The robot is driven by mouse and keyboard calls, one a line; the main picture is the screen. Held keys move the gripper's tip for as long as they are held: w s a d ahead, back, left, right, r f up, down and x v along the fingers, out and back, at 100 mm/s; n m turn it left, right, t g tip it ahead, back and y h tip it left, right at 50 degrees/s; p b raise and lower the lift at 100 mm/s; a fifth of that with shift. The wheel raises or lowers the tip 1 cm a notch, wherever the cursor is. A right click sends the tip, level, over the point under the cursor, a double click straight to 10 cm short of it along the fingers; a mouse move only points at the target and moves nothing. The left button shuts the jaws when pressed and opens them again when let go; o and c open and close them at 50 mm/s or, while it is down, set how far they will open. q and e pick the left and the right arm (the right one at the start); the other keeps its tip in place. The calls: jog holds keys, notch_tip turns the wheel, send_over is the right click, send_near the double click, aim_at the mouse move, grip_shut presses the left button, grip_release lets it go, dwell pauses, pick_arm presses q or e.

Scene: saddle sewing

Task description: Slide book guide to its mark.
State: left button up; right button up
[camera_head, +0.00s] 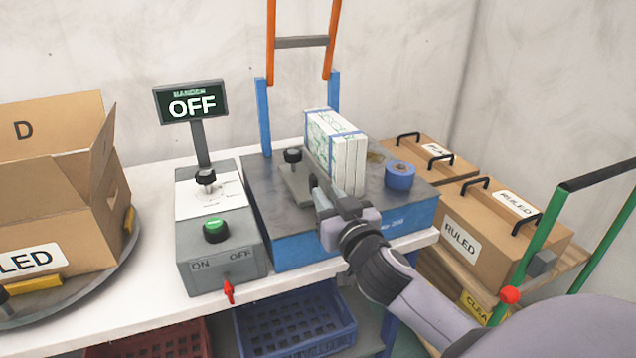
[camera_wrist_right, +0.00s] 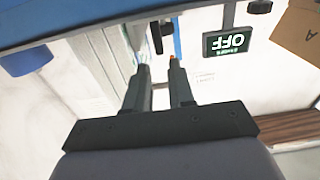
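The book guide is a grey plate (camera_head: 297,186) with a black knob (camera_head: 292,155), on the top of the blue-sided bander (camera_head: 285,246). It stands just left of an upright stack of books (camera_head: 337,150). I cannot make out its mark. My right gripper (camera_head: 316,190) is low in front of the guide and books, partly covering them. In the right wrist view its two fingers (camera_wrist_right: 159,63) are apart with nothing between them. A dark knob-like part (camera_wrist_right: 156,35) shows past the fingertips, and the books (camera_wrist_right: 100,65) are at the left. My left gripper is out of view.
A blue roll (camera_head: 400,175) sits right of the books. An orange and blue frame (camera_head: 265,115) rises behind. A control box (camera_head: 222,270) with a red switch and an OFF display (camera_head: 191,101) stand left. Cartons fill both sides (camera_head: 60,200), (camera_head: 490,225).

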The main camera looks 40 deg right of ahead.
aim_at(315, 181)
jog(key=shift+x, duration=2.7)
grip_shut()
